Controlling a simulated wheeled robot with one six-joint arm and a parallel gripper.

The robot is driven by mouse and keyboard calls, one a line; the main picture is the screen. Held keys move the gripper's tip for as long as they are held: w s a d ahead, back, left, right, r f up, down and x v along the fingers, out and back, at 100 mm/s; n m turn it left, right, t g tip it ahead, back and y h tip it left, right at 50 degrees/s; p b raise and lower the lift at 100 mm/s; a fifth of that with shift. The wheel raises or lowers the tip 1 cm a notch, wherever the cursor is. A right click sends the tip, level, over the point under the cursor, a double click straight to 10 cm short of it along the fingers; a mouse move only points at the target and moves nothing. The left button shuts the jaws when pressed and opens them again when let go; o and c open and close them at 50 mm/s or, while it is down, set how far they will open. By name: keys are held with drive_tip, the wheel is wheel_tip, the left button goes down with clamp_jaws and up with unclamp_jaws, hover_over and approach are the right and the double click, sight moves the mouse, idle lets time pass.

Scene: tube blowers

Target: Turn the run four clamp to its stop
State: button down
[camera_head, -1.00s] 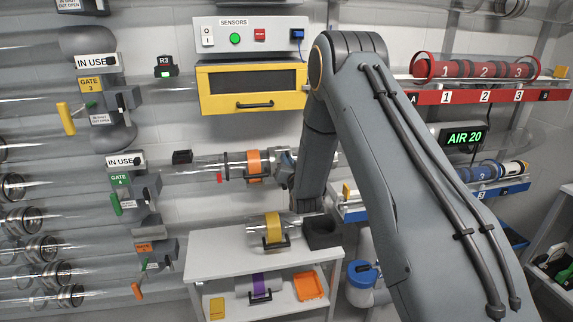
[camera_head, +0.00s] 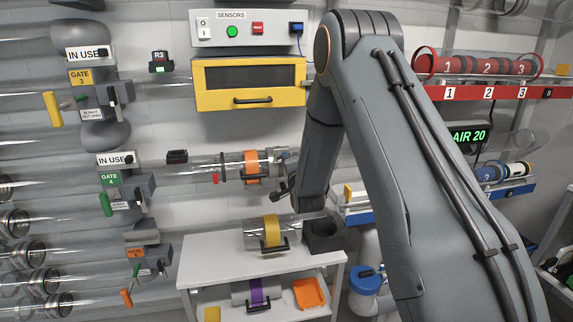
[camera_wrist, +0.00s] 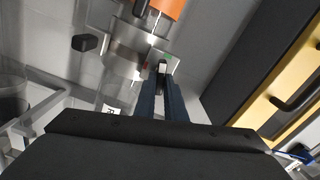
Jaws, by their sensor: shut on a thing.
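The run four clamp is a metal collar (camera_head: 279,163) at the right end of the clear tube with the orange band (camera_head: 252,165), level with the GATE 4 label. In the wrist view the collar (camera_wrist: 128,43) is close, with a small green mark and a red mark on it. My gripper (camera_wrist: 162,82) is shut on the clamp's small pale-tipped lever (camera_wrist: 162,66), beside the green mark. In the head view my forearm comes down at the collar's right, and the fingertips are hard to make out.
A yellow-framed drawer box (camera_head: 250,84) is above the tube. Below, a white cart (camera_head: 215,262) holds a yellow-banded canister (camera_head: 271,232) and a dark block (camera_head: 323,236). A blue-capped pipe (camera_head: 366,280) stands right of the cart.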

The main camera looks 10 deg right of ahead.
drive_tip(key=shift+f+m+b, duration=0.1)
drive_tip(key=shift+m+b, duration=0.5)
drive_tip(key=shift+m, duration=0.9)
drive_tip(key=c, duration=1.8)
unclamp_jaws()
drive_tip(key=s+b, duration=0.1)
drive_tip(key=s, duration=0.6)
drive_tip(key=shift+s, duration=0.4)
